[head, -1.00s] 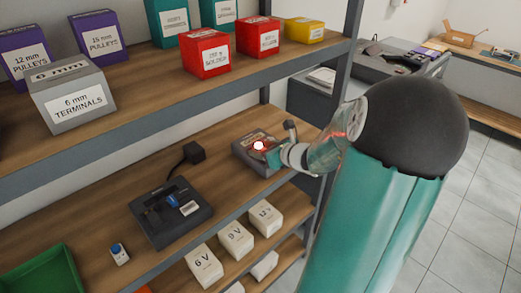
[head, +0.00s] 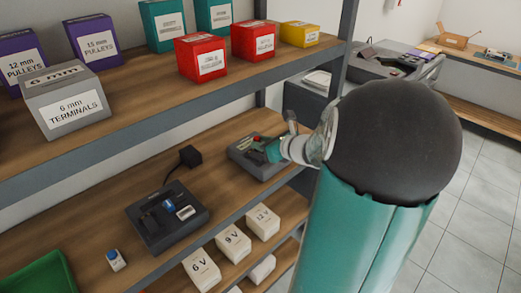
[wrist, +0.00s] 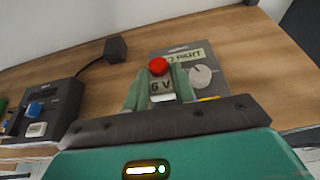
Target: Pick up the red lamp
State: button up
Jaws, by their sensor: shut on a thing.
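The red lamp (wrist: 158,66) has a round red dome over a pale body marked "6 V". It stands upright between the green fingers of my gripper (wrist: 160,90), which is shut on it. In the head view the lamp (head: 257,139) is a small dark-red spot beside my gripper (head: 270,149), over the grey box (head: 239,150) on the middle shelf. In the wrist view that box (wrist: 206,58), with a dial and a partly hidden label, lies behind the lamp. Whether the lamp still touches the box cannot be told.
A black device (head: 167,218) with a blue part and a cabled black block (head: 190,156) sit to the left on the shelf. A small blue-topped piece (head: 116,259) and a green bin (head: 40,277) lie nearer. The upper shelf edge (head: 190,95) runs above my gripper.

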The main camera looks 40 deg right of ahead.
jog(key=w+r+v, duration=0.1)
jog(key=r+v, duration=0.2)
jog(key=v, duration=1.2)
jog(key=shift+s+r, duration=0.1)
